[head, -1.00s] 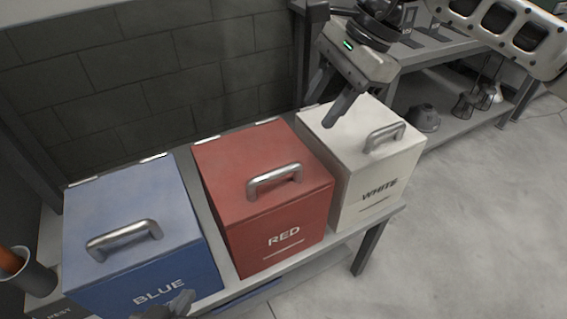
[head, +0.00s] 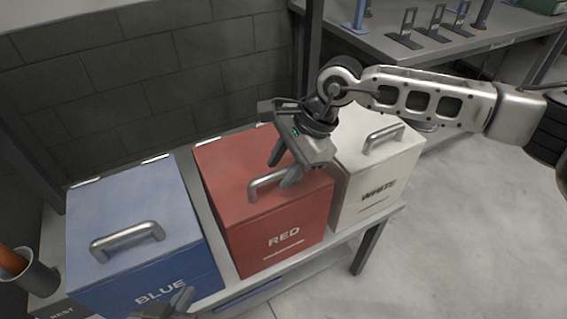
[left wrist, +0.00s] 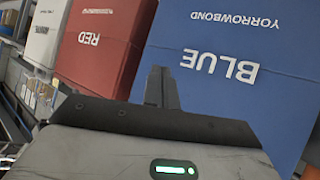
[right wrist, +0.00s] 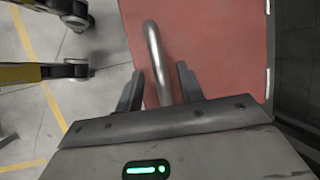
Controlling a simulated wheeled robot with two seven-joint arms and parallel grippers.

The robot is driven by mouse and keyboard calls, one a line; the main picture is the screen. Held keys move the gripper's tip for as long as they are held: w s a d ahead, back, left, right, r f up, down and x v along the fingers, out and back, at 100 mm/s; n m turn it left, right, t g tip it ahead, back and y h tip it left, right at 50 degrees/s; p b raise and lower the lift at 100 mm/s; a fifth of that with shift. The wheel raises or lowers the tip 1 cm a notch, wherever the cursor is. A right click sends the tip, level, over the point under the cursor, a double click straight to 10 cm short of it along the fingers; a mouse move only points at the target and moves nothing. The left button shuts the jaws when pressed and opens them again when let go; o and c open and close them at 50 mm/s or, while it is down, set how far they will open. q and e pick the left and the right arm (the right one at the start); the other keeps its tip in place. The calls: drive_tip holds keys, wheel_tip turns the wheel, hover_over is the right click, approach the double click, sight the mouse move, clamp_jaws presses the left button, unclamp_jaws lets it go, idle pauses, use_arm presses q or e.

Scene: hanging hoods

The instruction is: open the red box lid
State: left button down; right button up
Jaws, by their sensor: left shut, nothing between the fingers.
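The red box (head: 282,254) stands between the blue and white boxes, its lid (head: 228,158) down. A silver arched handle (head: 262,183) is on the lid. My right gripper (head: 281,172) is over the lid at the handle's right part. In the right wrist view my right gripper (right wrist: 159,78) is open, one finger on each side of the handle (right wrist: 156,50), with gaps showing. The red lid (right wrist: 220,45) fills much of that view. My left gripper (head: 180,300) is low in front of the blue box. In the left wrist view its fingers (left wrist: 161,82) are together and empty.
The blue box (head: 180,282) is at the left and the white box (head: 372,200) at the right, both lids down. A grey wall (head: 160,75) rises behind. A holder (head: 35,278) with an orange-handled item is at far left. Another table (head: 430,45) stands at back right.

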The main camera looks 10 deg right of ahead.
clamp_jaws()
drive_tip(key=shift+w+a+r, duration=0.1)
drive_tip(key=shift+w+r, duration=0.1)
drive_tip(key=shift+r, duration=0.4)
drive_tip(key=w+a+r+g+h+p, duration=0.1)
drive_tip(key=w+a+r+g, duration=0.1)
drive_tip(key=w+r, duration=0.5)
wheel_tip(320, 180, up, 3)
drive_tip(key=shift+f+m+p, duration=0.15)
drive_tip(key=shift+m+p, duration=0.15)
drive_tip(key=shift+p, duration=0.05)
drive_tip(key=shift+s+f, duration=0.1)
